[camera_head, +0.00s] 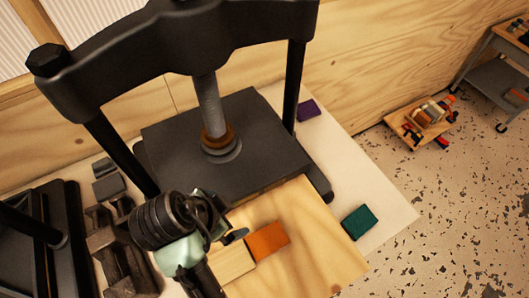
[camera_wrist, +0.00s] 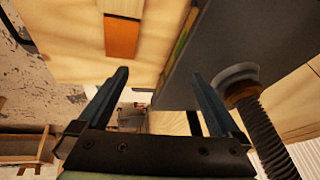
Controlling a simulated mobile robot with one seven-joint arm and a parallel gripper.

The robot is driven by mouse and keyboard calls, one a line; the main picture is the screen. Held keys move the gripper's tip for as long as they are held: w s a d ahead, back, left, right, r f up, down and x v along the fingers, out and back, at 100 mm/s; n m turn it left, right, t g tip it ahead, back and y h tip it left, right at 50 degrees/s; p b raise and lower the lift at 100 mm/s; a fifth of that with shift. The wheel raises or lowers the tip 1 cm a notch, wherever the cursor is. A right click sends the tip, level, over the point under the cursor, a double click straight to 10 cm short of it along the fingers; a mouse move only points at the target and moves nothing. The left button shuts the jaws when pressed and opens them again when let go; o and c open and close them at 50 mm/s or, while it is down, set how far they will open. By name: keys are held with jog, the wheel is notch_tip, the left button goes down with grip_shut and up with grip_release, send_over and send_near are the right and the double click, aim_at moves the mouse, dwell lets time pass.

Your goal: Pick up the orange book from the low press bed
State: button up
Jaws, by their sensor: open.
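The orange book (camera_head: 268,242) lies flat on the pale wooden press bed (camera_head: 325,240), in front of the dark press plate (camera_head: 225,150). Its left end meets a pale tan block or book (camera_head: 232,264). In the wrist view the orange book (camera_wrist: 122,37) is near the top, beyond and left of centre of the fingertips. My gripper (camera_head: 236,236) is just left of the orange book in the head view, apparently above the bed; its height is hard to tell. In the wrist view my gripper (camera_wrist: 163,82) has its two fingers wide apart with nothing between them.
The press screw (camera_head: 211,110) and dark uprights stand behind the bed. A green book (camera_head: 360,222) and a purple book (camera_head: 308,109) lie on the pale tabletop (camera_head: 385,205). Dark metal blocks (camera_head: 110,190) stand at left. A low wooden cart (camera_head: 425,125) stands on the floor at right.

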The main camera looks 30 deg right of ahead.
jog(key=s+f+m+g, duration=0.2)
jog(key=s+f, duration=0.1)
jog(key=s, duration=0.2)
jog(key=b, duration=0.5)
send_near(266, 240)
jog(key=shift+a+f+g, duration=0.35)
jog(key=shift+f+g, duration=0.05)
jog(key=shift+f, duration=0.3)
jog(key=shift+d+f, duration=0.15)
jog(key=shift+d, duration=0.1)
jog(key=shift+w+d+p+x, duration=0.1)
jog(key=shift+p+x, duration=0.3)
jog(key=shift+x, duration=0.7)
jog(key=shift+w+d+p+x, duration=0.1)
jog(key=shift+p+x, duration=0.35)
jog(key=shift+x, duration=0.7)
jog(key=shift+w+d+p+x, duration=0.15)
jog(key=shift+p+x, duration=0.25)
jog(key=shift+x, duration=0.7)
jog(key=shift+c, duration=0.2)
jog(key=c, duration=1.1)
jog(key=shift+c, duration=0.2)
jog(key=shift+r, duration=0.25)
